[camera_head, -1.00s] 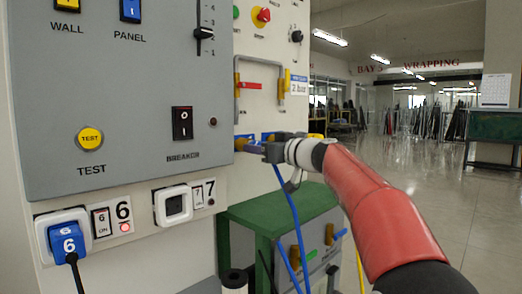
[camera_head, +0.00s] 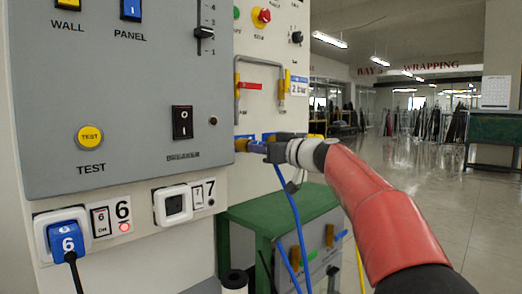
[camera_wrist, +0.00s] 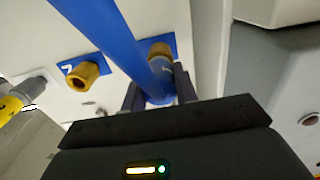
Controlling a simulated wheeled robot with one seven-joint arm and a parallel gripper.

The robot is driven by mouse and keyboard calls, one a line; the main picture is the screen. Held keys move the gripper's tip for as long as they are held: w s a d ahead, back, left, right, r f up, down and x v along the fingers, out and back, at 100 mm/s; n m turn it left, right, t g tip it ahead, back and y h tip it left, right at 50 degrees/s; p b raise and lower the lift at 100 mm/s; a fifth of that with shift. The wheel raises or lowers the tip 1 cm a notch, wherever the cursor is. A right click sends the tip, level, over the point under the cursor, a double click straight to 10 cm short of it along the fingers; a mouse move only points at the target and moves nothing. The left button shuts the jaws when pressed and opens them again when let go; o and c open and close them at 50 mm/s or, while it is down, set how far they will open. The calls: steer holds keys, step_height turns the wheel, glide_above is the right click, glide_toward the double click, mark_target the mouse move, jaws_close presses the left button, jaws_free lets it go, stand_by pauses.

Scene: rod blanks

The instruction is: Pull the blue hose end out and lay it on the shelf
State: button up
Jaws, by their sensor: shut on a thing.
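My gripper (camera_head: 262,149) is shut on the blue hose end (camera_wrist: 160,84) in front of the panel's right part. In the wrist view its two fingers (camera_wrist: 157,92) stand on either side of the hose end. A brass port (camera_wrist: 160,49) on a blue plate is right behind the hose end; I cannot tell whether the end is still seated in it. The blue hose (camera_head: 287,215) hangs down from the gripper in the head view. A green-topped stand (camera_head: 240,215), possibly the shelf, is below my gripper.
A second brass port (camera_wrist: 84,75) on a blue plate is beside the held end, with a yellow and grey fitting (camera_wrist: 12,105) farther left. The grey control panel (camera_head: 130,100) is left of my gripper. A blue plug (camera_head: 66,240) sits in socket 6. Open floor lies right.

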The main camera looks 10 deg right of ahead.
steer(key=shift+s+d, duration=0.25)
steer(key=shift+s, duration=0.1)
steer(key=shift+b+v, duration=1.65)
steer(key=shift+v, duration=0.3)
steer(key=b+v, duration=0.2)
steer(key=v, duration=0.4)
steer(key=shift+b, duration=0.35)
stand_by(0.3)
